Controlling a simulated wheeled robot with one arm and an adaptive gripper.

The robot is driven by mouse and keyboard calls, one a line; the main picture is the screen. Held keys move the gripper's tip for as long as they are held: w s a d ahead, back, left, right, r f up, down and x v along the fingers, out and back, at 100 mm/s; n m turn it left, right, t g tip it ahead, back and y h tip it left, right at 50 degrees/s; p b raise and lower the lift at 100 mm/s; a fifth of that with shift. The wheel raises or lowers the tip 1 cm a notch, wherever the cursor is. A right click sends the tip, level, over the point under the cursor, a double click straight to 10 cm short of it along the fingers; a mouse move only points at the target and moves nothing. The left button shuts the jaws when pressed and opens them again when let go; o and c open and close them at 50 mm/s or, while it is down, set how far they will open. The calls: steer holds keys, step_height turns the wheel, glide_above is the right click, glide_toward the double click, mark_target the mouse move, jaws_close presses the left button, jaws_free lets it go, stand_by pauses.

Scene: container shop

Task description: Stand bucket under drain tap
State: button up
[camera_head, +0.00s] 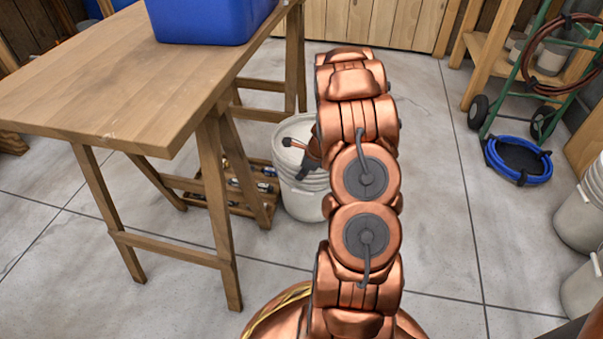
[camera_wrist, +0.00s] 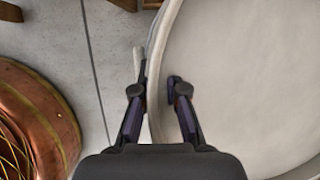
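A white bucket (camera_head: 303,196) stands upright on the floor at the right of the wooden table, partly hidden behind my arm. In the wrist view its round rim (camera_wrist: 157,60) and pale inside fill the right side. My gripper (camera_wrist: 154,92) is at the rim, with one finger outside the wall and one inside. The fingers are apart, and a gap shows between the outer finger and the wall. In the head view my gripper (camera_head: 303,158) is partly hidden by my arm. A blue tub (camera_head: 207,22) sits on the table, cut off at the top. No drain tap is visible.
The wooden table (camera_head: 110,75) has trestle legs close to the bucket. A low wooden crate (camera_head: 262,212) with small items is beneath it. At right are a green hose cart (camera_head: 490,115), a blue hose coil (camera_head: 520,178) and pale buckets (camera_head: 578,225). The middle floor is clear.

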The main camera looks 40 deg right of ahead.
steer(key=shift+o, duration=1.4)
steer(key=p+v, duration=0.5)
steer(key=v, duration=0.7)
steer(key=s+a+r+n+g+y, duration=0.15)
steer(key=a+r+n, duration=0.3)
steer(key=a, duration=0.45)
steer(key=s+a+r+n+g, duration=0.1)
steer(key=s+a+r+n, duration=0.3)
steer(key=a, duration=0.4)
steer(key=s+a+r+n+g+y, duration=0.1)
steer(key=a+r+n, duration=0.4)
steer(key=a, duration=0.4)
steer(key=s+a+r+n+g+h, duration=0.2)
steer(key=s+a+n, duration=0.2)
steer(key=s+n, duration=0.4)
steer(key=s+a+r+n+g+h, duration=0.2)
steer(key=s+n, duration=0.5)
steer(key=s, duration=0.7)
steer(key=shift+s+a+r+n, duration=0.35)
steer(key=shift+a+r, duration=0.45)
steer(key=shift+a, duration=0.2)
steer(key=shift+g, duration=0.25)
